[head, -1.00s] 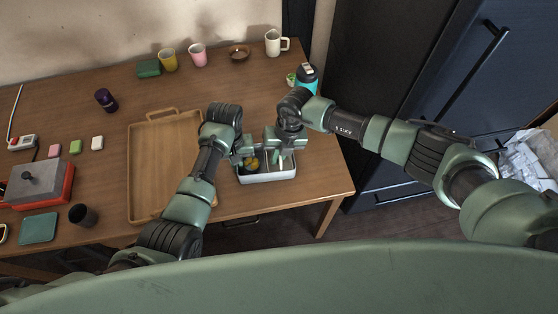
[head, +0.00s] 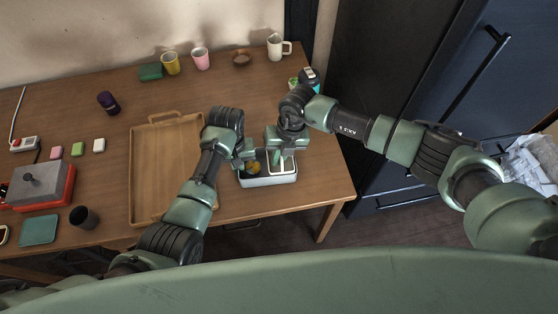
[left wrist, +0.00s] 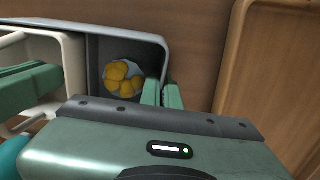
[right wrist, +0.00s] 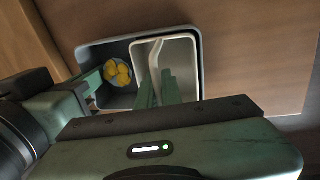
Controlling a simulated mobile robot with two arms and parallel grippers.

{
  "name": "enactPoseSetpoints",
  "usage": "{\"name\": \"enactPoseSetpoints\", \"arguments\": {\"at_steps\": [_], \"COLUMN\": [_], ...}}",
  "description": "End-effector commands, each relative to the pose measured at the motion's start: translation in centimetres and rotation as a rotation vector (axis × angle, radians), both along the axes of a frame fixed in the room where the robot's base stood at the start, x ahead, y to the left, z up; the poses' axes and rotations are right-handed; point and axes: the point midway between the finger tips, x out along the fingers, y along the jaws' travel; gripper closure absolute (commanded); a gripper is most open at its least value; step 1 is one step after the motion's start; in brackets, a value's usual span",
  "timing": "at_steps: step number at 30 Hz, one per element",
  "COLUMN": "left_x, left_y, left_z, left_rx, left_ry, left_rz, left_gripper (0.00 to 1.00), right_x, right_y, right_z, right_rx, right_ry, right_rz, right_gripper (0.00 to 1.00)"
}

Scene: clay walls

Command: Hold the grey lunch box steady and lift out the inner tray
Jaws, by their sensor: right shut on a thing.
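The grey lunch box (head: 268,182) stands on the table near its front right corner. Its left part holds yellow round food (left wrist: 122,76) in a pale cup. The inner tray (right wrist: 184,52) is off-white and lies over the right part of the box, its rim showing. I cannot tell its exact height above the box. My left gripper (left wrist: 162,95) is shut on the lunch box's side wall, one finger inside and one outside. My right gripper (right wrist: 158,92) is shut on the tray's upright middle piece; its fingers also show in the left wrist view (left wrist: 30,85).
A wooden tray (head: 160,165) lies close left of the lunch box. A dark bottle with a blue body (head: 309,78) stands behind my right gripper. The table's right edge is near the box.

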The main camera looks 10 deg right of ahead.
Motion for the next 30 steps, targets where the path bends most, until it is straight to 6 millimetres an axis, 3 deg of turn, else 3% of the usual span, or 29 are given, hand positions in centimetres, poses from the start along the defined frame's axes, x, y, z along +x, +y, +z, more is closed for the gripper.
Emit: {"name": "enactPoseSetpoints", "arguments": {"at_steps": [6,12,22,23,25,30], "left_x": [0.0,0.0,0.0,0.0,0.0,0.0], "left_y": [0.0,0.0,0.0,0.0,0.0,0.0], "left_z": [0.0,0.0,0.0,0.0,0.0,0.0], "left_rx": [0.0,0.0,0.0,0.0,0.0,0.0], "left_ry": [-0.001,-0.001,-0.001,-0.001,-0.001,0.0], "left_rz": [0.0,0.0,0.0,0.0,0.0,0.0], "left_gripper": [1.0,1.0,1.0,0.95,0.75,0.72], "right_x": [0.2,0.1,0.0,0.0,0.0,0.0], "right_y": [-0.1,0.0,-0.1,-0.1,-0.1,-0.1], "right_z": [4.7,7.5,8.1,8.1,8.1,8.1], "right_rx": [0.0,-0.001,-0.001,-0.001,-0.001,-0.001], "right_ry": [-0.005,-0.003,-0.001,-0.001,-0.001,-0.001], "right_rz": [0.001,0.0,-0.001,-0.001,-0.001,-0.001], "right_gripper": [1.0,1.0,1.0,1.0,1.0,1.0]}}
